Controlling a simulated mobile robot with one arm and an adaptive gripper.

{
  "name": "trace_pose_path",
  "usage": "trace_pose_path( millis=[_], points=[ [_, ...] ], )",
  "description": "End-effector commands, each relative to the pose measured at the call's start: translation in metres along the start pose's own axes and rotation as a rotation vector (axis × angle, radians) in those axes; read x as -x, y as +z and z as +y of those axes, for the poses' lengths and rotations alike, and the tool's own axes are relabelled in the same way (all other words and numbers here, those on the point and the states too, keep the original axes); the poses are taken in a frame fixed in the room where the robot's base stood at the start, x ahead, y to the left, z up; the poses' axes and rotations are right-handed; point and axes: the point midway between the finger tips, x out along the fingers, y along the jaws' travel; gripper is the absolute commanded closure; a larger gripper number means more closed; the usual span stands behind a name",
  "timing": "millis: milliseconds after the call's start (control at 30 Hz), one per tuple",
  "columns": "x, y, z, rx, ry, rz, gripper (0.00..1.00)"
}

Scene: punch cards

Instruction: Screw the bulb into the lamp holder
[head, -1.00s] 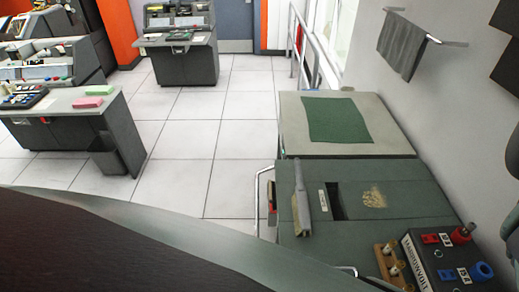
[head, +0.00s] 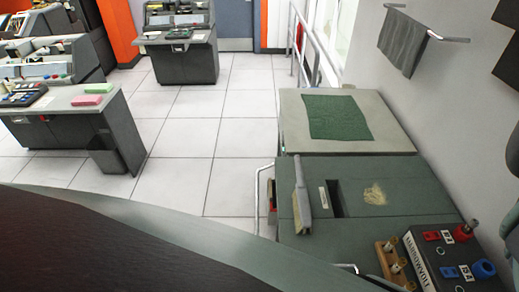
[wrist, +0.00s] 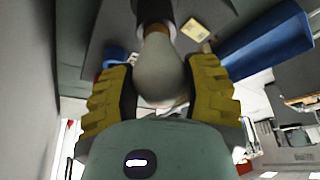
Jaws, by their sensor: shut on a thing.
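In the wrist view, my gripper (wrist: 160,88) has its two yellow ribbed fingers shut on a pale bulb (wrist: 158,70). The bulb's rounded glass is between the fingers, and its brass-coloured cap (wrist: 157,30) points to the top of the picture. A dark cylindrical part (wrist: 152,8), which looks like the lamp holder, is right at the cap. I cannot tell how far the cap sits inside it. Neither my gripper nor the bulb shows in the head view.
The head view shows a green-topped cabinet with a brush (head: 302,200), a wooden block with brass-coloured parts (head: 393,262) and a dark box with red and blue fittings (head: 445,258). A green mat (head: 337,117) lies behind. A blue object (wrist: 268,45) is right of my gripper.

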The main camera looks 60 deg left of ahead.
Motion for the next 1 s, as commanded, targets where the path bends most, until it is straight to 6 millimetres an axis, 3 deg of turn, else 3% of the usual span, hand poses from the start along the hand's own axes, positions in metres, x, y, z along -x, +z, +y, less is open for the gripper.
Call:
trace_pose_path(
  millis=[500, 1000],
  points=[
    [-0.002, 0.0013, -0.0001, -0.016, 0.007, 0.001, 0.76],
    [-0.0009, 0.001, -0.0002, -0.307, 0.127, 0.001, 0.76]
  ],
)
